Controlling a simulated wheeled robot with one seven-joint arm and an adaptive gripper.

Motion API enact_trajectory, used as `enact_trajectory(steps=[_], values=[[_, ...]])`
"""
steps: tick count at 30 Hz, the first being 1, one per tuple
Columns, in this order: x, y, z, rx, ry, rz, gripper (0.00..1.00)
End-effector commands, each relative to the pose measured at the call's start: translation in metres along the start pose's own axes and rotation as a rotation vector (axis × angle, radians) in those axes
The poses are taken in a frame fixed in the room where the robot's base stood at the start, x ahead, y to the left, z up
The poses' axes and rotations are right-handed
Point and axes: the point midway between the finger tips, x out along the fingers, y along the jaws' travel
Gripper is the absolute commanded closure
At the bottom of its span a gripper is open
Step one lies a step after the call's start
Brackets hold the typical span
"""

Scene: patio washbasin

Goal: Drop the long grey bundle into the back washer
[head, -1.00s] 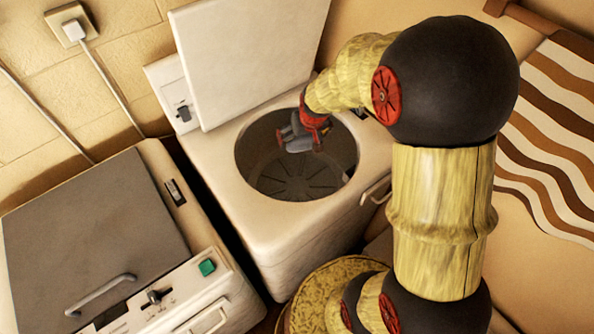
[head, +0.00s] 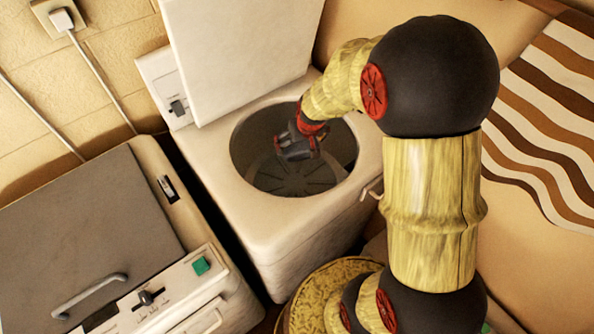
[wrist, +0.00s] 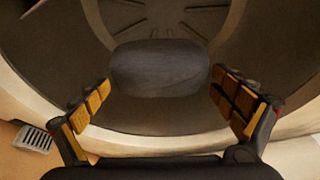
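The back washer (head: 300,225) has its lid up, and its round drum opening faces me. My gripper (head: 297,150) hangs inside the mouth of the drum, pointing down. In the wrist view, its two orange-padded fingers (wrist: 165,98) are spread wide, with both inner pads bare. The long grey bundle (wrist: 158,68) lies crosswise just beyond the fingertips, in front of the drum floor. It appears free of the pads, but its height above the floor cannot be told. In the head view the gripper mostly hides it.
The raised white lid (head: 240,55) stands behind the opening. A second washer (head: 95,235) with a closed grey lid is at the front left. A striped brown cloth (head: 545,120) lies at the right. A round woven yellow thing (head: 325,285) is below the back washer.

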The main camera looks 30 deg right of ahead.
Motion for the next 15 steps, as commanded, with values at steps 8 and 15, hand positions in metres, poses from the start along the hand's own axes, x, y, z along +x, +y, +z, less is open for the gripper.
enact_trajectory(steps=[8,15], values=[[0.000,0.000,0.001,0.000,-0.001,0.000,0.00],[-0.012,0.000,0.001,0.000,-0.001,0.000,0.00]])
